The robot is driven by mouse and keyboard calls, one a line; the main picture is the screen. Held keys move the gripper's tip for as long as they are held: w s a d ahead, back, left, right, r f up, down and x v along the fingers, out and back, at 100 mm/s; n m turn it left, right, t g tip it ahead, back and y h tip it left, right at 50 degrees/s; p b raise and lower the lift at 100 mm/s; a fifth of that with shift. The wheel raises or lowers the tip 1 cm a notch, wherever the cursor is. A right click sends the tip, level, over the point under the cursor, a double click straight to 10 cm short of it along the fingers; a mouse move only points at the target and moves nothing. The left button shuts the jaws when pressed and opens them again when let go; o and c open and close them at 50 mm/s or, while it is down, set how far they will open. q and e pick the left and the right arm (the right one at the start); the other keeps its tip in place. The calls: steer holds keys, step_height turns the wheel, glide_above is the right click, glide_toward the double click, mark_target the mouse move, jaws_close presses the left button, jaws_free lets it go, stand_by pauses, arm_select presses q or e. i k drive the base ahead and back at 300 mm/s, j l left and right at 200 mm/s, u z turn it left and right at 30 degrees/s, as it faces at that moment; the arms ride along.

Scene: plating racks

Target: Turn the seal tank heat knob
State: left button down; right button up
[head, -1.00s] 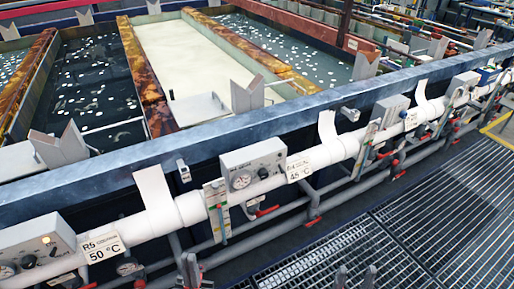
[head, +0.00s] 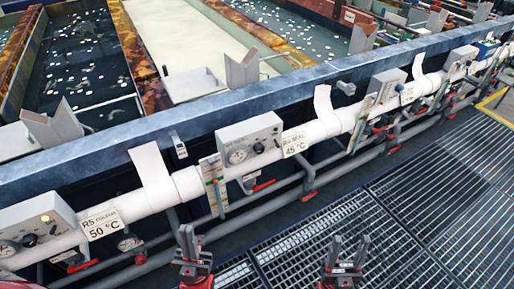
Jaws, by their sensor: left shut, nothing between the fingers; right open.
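Grey control boxes sit along a white pipe in front of the tanks. The middle box (head: 277,125) has a round gauge (head: 237,156) and a dark knob (head: 259,147). The label (head: 294,143) to its right reads 45 °C; its upper line is too small to read surely. The left box (head: 22,219) has a gauge, a dark knob (head: 30,240) and a lit amber lamp (head: 45,218), with a label (head: 101,222) reading R5 and 50 °C. My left gripper (head: 187,240) is shut and empty, low in view. My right gripper (head: 348,246) is open and empty over the floor grating. Neither touches a knob.
Grey pipes with red-handled valves (head: 262,186) run below the white pipe. A blue-grey tank rim (head: 220,104) runs behind the boxes. White paper-like flaps (head: 151,165) stand up from the pipe. Metal floor grating (head: 420,210) is clear at the right.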

mark_target(259, 149)
steer(key=i+l+u, duration=0.15)
steer(key=u, duration=0.2)
steer(key=l+u, duration=0.35)
steer(key=i+l+u, duration=0.1)
steer(key=l+u, duration=0.25)
